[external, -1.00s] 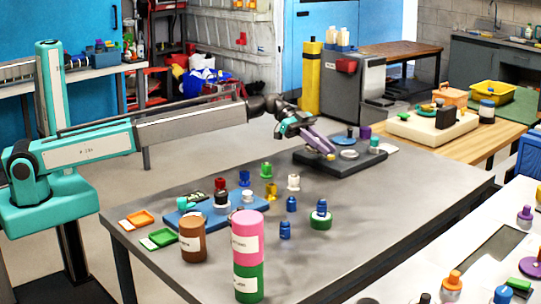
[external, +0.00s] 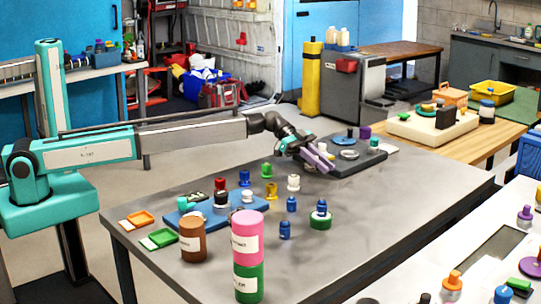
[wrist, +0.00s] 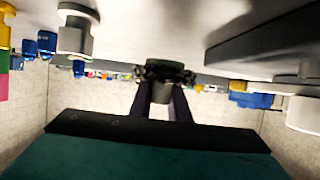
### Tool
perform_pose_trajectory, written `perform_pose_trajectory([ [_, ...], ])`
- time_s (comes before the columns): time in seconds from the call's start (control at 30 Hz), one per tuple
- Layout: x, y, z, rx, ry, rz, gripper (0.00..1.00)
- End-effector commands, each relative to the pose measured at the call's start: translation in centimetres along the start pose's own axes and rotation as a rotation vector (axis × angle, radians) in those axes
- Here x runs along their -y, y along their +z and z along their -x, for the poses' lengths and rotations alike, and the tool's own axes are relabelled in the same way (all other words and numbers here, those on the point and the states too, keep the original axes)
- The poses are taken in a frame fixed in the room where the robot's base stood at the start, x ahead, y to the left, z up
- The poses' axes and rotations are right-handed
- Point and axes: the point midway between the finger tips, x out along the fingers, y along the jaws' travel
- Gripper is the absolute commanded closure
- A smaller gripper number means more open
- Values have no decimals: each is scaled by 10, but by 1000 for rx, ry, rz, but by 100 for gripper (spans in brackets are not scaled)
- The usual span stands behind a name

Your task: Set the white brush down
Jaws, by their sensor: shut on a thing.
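My gripper (external: 328,166) is low at the left edge of the dark board (external: 350,168), its purple fingers slanting down to the right. In the wrist view, my gripper (wrist: 165,108) is shut on the white brush (wrist: 162,93), which looks pale grey in shadow with a dark bristly ring at its end. The brush cannot be made out in the external view. The wrist view appears upside down, with the table surface along the top. Whether the brush touches the table cannot be told.
A white peg-like piece (external: 293,183) stands on the table left of my gripper. Yellow (external: 271,190) and blue (external: 291,204) pieces stand nearby. The dark board carries a pale disc (external: 348,154) and a teal piece (external: 374,144). The table's right front part is clear.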

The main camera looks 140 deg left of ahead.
Motion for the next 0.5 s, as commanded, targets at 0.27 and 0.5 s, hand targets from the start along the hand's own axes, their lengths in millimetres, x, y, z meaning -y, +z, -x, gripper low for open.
perform_pose_trajectory([
  [0.27,0,25,-10,0,1,2,100],
  [0.5,0,34,-14,0,0,1,100],
])
